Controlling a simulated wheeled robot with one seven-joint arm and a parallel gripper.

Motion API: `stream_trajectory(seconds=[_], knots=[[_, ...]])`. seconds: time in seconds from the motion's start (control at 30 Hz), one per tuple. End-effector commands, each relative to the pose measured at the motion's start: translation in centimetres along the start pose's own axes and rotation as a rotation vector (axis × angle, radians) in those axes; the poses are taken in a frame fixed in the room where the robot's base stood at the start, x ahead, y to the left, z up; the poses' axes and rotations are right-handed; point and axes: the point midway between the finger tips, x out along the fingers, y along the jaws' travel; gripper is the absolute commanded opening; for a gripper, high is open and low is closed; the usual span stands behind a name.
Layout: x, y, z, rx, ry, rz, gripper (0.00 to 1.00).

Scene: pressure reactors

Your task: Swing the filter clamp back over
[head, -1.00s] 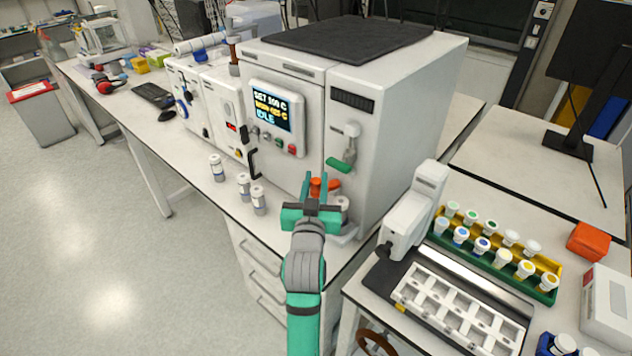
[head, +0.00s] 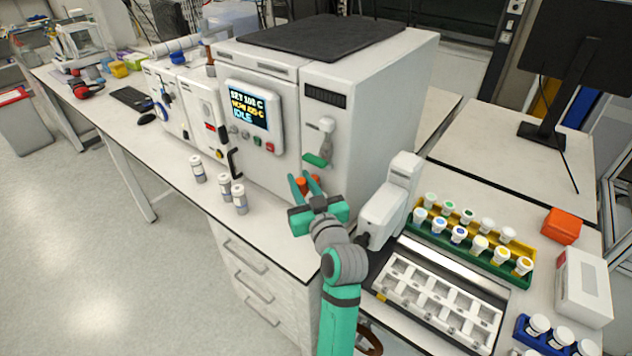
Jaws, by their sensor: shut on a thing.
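The filter clamp (head: 301,185) shows as a small orange-red piece low in front of the large white oven's right half. My gripper (head: 304,181) reaches it from the front right, with its two green fingers on either side of the orange-red piece, shut on it. The palm and wrist cover most of the filter assembly below and behind, so the rest of the clamp and its seat are hidden. I cannot tell how far the clamp is swung over.
The white oven (head: 418,100) stands just behind, with a green-tipped handle (head: 317,158). Several small vials (head: 239,198) stand to the left near the bench edge. A white instrument (head: 385,210) and a vial rack (head: 470,262) are close on the right.

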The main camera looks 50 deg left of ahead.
Motion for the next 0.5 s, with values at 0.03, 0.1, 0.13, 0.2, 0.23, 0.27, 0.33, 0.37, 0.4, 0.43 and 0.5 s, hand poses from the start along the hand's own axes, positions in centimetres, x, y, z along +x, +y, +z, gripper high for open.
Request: stream_trajectory(seconds=[0.03, 0.1, 0.13, 0.2, 0.23, 0.27, 0.33, 0.37, 0.4, 0.43, 0.5], knots=[[0.11, -0.19, 0.23, 0.001, -0.004, -0.012, 0.00], [0.16, -0.42, 0.22, 0.000, -0.003, -0.022, 0.00], [0.17, -0.47, 0.21, 0.000, -0.003, -0.024, 0.00], [0.17, -0.52, 0.20, 0.001, -0.003, -0.026, 0.00], [0.16, -0.52, 0.20, 0.001, -0.003, -0.026, 0.00], [0.16, -0.51, 0.20, 0.001, -0.003, -0.025, 0.00], [0.15, -0.49, 0.20, 0.001, -0.003, -0.025, 0.00], [0.14, -0.48, 0.20, 0.001, -0.003, -0.024, 0.00], [0.14, -0.48, 0.20, 0.001, -0.003, -0.024, 0.00], [0.14, -0.50, 0.20, 0.001, -0.003, -0.024, 0.30], [0.15, -0.55, 0.18, 0.001, -0.002, -0.025, 0.42]])
